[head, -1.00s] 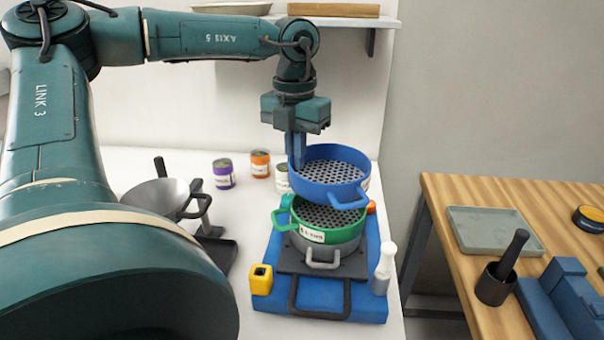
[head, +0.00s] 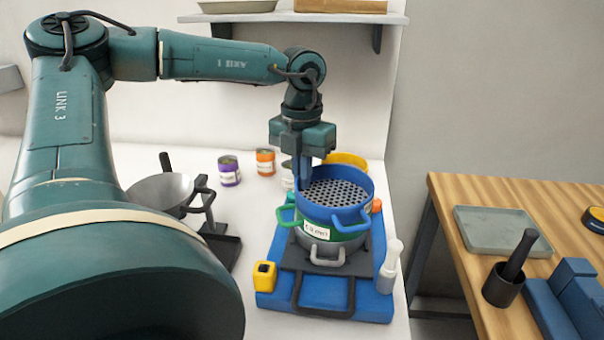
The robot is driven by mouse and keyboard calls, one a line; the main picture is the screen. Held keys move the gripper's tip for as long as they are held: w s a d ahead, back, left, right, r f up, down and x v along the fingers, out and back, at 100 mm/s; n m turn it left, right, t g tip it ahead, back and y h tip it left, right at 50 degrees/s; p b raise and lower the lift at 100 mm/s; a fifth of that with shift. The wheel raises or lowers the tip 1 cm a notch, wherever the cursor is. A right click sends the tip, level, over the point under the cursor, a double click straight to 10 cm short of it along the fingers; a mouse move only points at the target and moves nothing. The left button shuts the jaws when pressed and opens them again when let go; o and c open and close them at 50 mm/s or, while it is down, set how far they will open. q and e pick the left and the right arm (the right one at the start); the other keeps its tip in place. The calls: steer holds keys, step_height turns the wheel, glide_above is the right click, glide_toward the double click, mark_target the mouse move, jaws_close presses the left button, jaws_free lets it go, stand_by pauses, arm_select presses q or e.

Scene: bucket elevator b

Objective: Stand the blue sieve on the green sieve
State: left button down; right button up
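The blue sieve (head: 352,215) has a perforated dark mesh and a blue handle at its front. It sits level at the top of the stack, directly over the green sieve (head: 345,237), and appears to touch it. The green sieve shows only as a band with a white label and a green handle at the left. My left gripper (head: 303,176) points down at the back left rim of the blue sieve, with its fingers at the wall. The fingertips are partly hidden, but they appear closed on that rim. My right gripper is not in view.
A grey pan (head: 330,252) is under the green sieve on a blue base (head: 375,302). A yellow block (head: 264,276) and a white bottle-like piece (head: 390,266) flank it. A yellow round thing (head: 347,160) shows behind. A wooden table (head: 470,197) stands right.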

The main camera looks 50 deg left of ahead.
arm_select(q)
steer(key=c, duration=1.6)
jaws_free()
steer(key=shift+c, duration=0.2)
steer(key=shift+r+p, duration=0.5)
steer(key=shift+p, duration=0.15)
step_height(320, 180, up, 12)
steer(key=shift+r, duration=0.1)
